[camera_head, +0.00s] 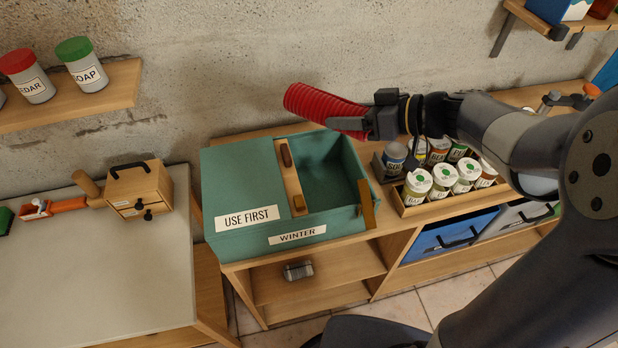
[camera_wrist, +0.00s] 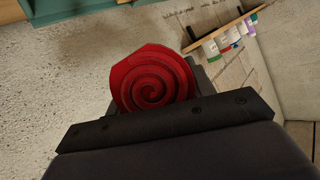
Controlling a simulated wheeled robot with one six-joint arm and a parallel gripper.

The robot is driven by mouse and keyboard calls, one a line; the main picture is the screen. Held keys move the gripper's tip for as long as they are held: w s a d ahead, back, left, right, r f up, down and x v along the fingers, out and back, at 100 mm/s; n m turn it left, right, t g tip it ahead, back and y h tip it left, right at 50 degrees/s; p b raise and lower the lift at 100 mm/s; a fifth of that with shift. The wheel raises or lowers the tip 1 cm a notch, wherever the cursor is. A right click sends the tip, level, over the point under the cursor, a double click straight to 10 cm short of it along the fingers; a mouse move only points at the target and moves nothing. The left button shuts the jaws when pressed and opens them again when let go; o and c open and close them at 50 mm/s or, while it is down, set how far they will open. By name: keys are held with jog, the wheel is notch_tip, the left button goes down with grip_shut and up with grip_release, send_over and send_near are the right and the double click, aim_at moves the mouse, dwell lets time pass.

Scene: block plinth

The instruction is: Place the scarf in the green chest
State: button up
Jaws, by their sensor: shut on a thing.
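The scarf (camera_head: 318,103) is a red ribbed roll. My gripper (camera_head: 362,124) is shut on its right end and holds it above the back part of the green chest. In the wrist view the scarf (camera_wrist: 152,84) shows its spiral end at the jaws. The green chest (camera_head: 235,190) stands on a wooden bench, labelled "USE FIRST" and "WINTER". Its left part is covered by a green panel, with a wooden strip beside it. Its right part is open, and the visible part of the inside looks empty. The scarf and gripper hide part of the wall behind.
Right of the chest, a wooden tray (camera_head: 405,207) holds several labelled jars. Blue and grey bins sit on the shelf below. A small wooden drawer box (camera_head: 139,188) stands on the left table. A wall shelf (camera_head: 120,88) holds jars at upper left.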

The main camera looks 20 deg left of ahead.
notch_tip(320, 180, down, 10)
jog(key=shift+r+b, duration=0.25)
jog(key=shift+b, duration=0.05)
jog(key=shift+f, duration=0.3)
jog(key=shift+f, duration=0.35)
jog(key=o, duration=1)
jog(key=shift+r, duration=0.1)
